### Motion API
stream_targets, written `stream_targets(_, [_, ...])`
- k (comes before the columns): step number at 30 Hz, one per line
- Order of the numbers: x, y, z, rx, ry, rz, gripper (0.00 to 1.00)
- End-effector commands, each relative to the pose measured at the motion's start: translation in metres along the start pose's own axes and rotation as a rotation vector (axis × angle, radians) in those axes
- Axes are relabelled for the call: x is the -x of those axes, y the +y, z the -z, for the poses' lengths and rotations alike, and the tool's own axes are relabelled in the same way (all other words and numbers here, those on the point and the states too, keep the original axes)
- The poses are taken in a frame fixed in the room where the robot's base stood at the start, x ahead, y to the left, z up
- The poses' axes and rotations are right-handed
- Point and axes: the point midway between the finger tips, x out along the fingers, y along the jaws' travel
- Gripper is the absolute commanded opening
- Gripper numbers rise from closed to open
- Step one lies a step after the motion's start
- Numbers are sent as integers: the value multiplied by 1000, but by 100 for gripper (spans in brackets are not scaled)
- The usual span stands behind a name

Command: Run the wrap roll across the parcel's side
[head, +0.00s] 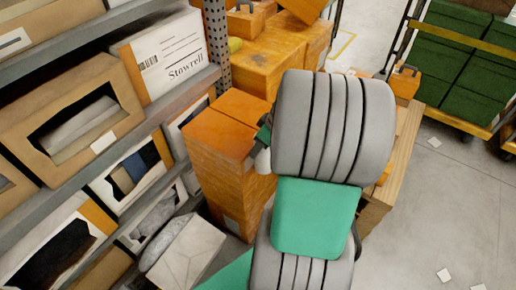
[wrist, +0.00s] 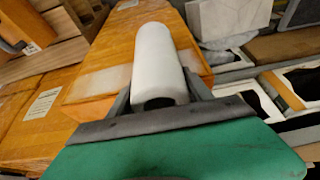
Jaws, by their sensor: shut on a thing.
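The white wrap roll (wrist: 153,55) is between the two fingers of my gripper (wrist: 158,95) in the wrist view, its hollow end towards the camera. In the head view my gripper (head: 264,138) is mostly behind my arm, with a pale bit of the roll (head: 262,160) showing. The orange parcel (head: 228,150) is a tall block beside the shelving, just left of the gripper. In the wrist view an orange parcel face (wrist: 125,35) lies behind the roll, with a pale strip (wrist: 98,82) on it. I cannot tell whether the roll touches it.
Shelving with boxes (head: 75,125) fills the left, its post (head: 217,45) close to the parcel. More orange parcels (head: 265,65) stand behind. A grey-white box (head: 187,250) is low at the front. A cart with green crates (head: 460,60) is at the right. The floor (head: 440,210) at right is mostly clear.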

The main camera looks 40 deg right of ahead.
Motion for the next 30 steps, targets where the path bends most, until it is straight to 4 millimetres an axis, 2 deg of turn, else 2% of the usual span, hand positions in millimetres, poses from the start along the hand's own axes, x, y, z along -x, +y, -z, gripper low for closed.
stream_targets(30, [0,60,1,0,0,0,7])
